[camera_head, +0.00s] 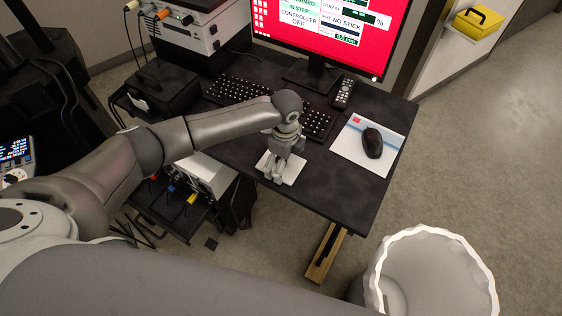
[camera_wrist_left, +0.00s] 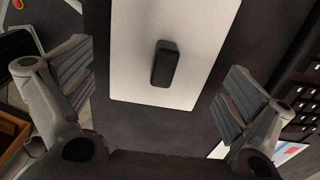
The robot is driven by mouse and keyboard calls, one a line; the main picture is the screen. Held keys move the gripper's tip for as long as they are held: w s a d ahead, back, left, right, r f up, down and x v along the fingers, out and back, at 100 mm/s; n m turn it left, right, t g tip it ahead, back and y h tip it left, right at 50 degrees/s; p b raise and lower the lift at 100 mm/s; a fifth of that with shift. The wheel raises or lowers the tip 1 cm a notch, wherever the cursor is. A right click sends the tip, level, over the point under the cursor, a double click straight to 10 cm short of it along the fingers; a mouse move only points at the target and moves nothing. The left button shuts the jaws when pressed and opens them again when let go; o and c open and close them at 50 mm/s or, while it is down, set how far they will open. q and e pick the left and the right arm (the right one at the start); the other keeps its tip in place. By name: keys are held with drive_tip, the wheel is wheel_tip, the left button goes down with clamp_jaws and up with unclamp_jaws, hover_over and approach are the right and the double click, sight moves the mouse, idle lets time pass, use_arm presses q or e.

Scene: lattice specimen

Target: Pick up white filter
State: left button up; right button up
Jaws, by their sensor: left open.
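A flat white rectangular plate, which I take as the white filter (camera_head: 292,167), lies on the dark desk near its front edge. In the left wrist view the white filter (camera_wrist_left: 132,60) shows a small black block (camera_wrist_left: 165,64) on its face. My left gripper (camera_head: 276,172) hangs over the plate and hides part of it in the head view. In the left wrist view my left gripper (camera_wrist_left: 158,88) is open, with its fingers spread either side of the plate and nothing between them in its grasp. My right gripper is not in view.
Behind my left gripper lie a black keyboard (camera_head: 238,90) and a monitor (camera_head: 335,30). A remote (camera_head: 343,93) and a mouse (camera_head: 372,143) on a pale pad (camera_head: 345,153) are to the right. A bin (camera_head: 432,232) stands right of the desk (camera_head: 335,195).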

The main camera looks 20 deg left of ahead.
use_arm(q)
drive_tip(key=c, duration=0.9)
drive_tip(key=shift+s, duration=0.2)
drive_tip(key=c, duration=0.6)
drive_tip(key=shift+c, duration=0.2)
